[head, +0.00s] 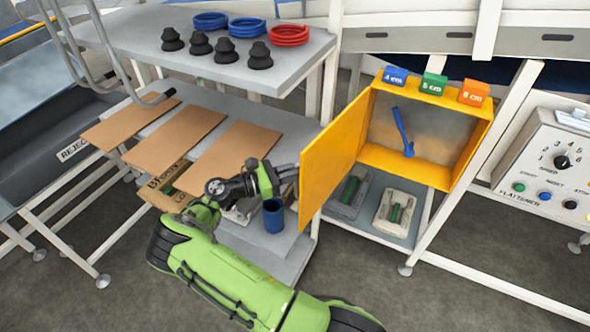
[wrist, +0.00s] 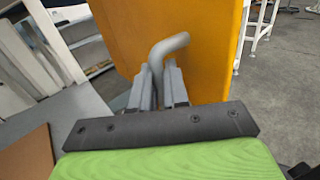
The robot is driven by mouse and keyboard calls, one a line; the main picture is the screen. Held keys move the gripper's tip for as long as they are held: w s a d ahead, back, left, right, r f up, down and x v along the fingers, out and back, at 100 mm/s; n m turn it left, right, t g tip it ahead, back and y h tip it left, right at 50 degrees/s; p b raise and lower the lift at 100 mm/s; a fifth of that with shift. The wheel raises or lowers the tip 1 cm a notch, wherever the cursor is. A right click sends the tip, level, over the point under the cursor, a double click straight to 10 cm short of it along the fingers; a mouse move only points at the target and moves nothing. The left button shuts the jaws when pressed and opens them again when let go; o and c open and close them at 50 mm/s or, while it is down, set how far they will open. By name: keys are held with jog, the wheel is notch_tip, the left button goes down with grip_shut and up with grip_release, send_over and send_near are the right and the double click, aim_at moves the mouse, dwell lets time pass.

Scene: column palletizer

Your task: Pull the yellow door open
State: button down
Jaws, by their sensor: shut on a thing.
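The yellow door (head: 335,155) stands swung out from the yellow cabinet (head: 478,130), whose inside is in view with a blue tool in it. In the wrist view the door (wrist: 180,45) fills the upper middle. Its grey bent handle (wrist: 170,45) sits between my fingers. My gripper (head: 290,172) is at the outer side of the door in the head view, and in the wrist view my gripper (wrist: 158,85) is shut on the handle. The finger contact is partly hidden by the handle and the wrist plate.
A blue cup (head: 273,215) stands below my gripper on the lower shelf. Cardboard sheets (head: 175,140) lie to the left. A control box (head: 550,165) stands at right.

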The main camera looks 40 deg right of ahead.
jog(key=shift+s+d+r, duration=0.1)
jog(key=shift+d+r, duration=0.1)
jog(key=shift+d, duration=0.05)
jog(key=c, duration=1.4)
grip_release()
jog(key=shift+d, duration=0.1)
jog(key=shift+o, duration=0.9)
jog(key=shift+d+f, duration=0.15)
jog(key=shift+d, duration=0.1)
jog(key=shift+a, duration=0.25)
jog(key=b+v, duration=0.2)
jog(key=v, duration=1.3)
jog(key=shift+a, duration=0.3)
